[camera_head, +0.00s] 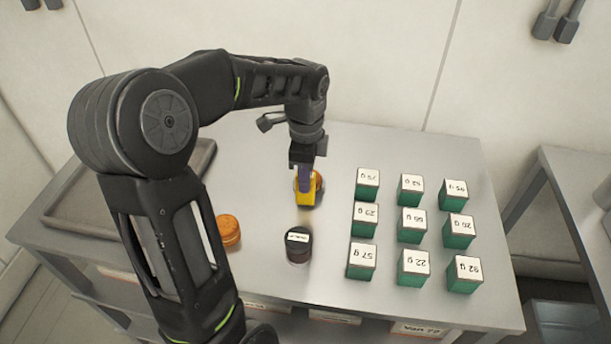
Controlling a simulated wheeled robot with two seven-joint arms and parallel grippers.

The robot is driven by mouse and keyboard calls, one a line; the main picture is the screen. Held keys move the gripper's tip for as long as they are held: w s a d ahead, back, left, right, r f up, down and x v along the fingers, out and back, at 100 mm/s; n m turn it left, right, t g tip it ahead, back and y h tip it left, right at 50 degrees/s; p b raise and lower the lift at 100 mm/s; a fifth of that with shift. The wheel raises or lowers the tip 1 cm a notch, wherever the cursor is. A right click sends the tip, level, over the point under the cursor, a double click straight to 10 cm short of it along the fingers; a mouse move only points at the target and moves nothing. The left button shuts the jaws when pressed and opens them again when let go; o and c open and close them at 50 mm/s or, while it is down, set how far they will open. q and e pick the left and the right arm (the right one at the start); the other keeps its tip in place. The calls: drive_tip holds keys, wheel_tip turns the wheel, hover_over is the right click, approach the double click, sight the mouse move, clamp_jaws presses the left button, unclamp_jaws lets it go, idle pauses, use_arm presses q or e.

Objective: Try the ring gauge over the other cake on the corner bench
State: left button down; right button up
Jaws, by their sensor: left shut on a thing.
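My left gripper (305,166) is shut on the ring gauge (306,192), which shows as a yellow piece under a purple-blue part. A round orange-brown cake (319,182) shows partly behind the yellow piece at the back middle of the bench. The gauge overlaps this cake in the picture; I cannot tell whether it is around it, touching it or above it. Another orange cake (228,231) sits further left, beside my left arm. My right gripper is not in view.
The grey metal bench (270,150) carries several green boxes (411,226) with gram labels at the right. A dark labelled jar (298,246) stands front middle. A grey tray (66,207) lies at the left, partly behind my arm. Another bench (580,170) stands right, across a gap.

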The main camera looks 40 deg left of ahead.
use_arm(q)
drive_tip(key=shift+f, duration=0.5)
idle(1.2)
drive_tip(key=shift+r+p, duration=3.7)
drive_tip(key=shift+r, duration=1.25)
drive_tip(key=shift+f, duration=0.15)
